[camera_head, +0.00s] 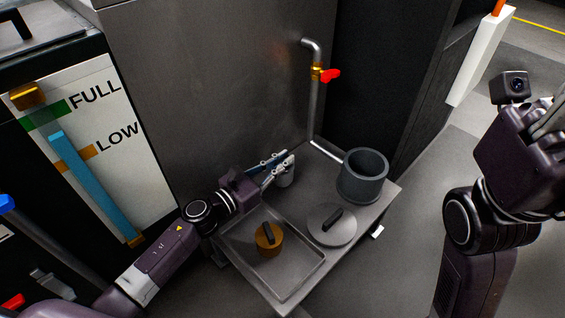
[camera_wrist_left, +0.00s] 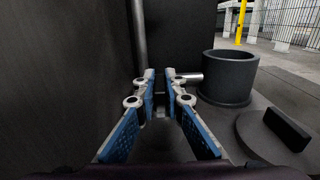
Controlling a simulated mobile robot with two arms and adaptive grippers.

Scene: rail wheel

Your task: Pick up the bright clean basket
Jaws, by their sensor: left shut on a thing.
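A small light grey cylinder (camera_head: 287,175), which looks like the clean basket, stands at the back left of the metal table (camera_head: 318,178). My left gripper (camera_head: 281,161) is at its top, shut on it. In the left wrist view the blue-padded fingers (camera_wrist_left: 160,92) have the grey top of the basket (camera_wrist_left: 165,138) low between them, partly hidden. A brown, dirty-looking basket (camera_head: 276,243) with a black handle sits in the shallow tray (camera_head: 301,281). My right gripper (camera_head: 549,118) is raised at the right edge, partly cut off, apart from everything.
A dark open pot (camera_head: 363,178) stands at the table's back right, with a round lid (camera_head: 326,231) in front. A pipe (camera_head: 313,112) with a red valve handle (camera_head: 331,76) rises at the back wall. A level gauge (camera_head: 92,187) is at left.

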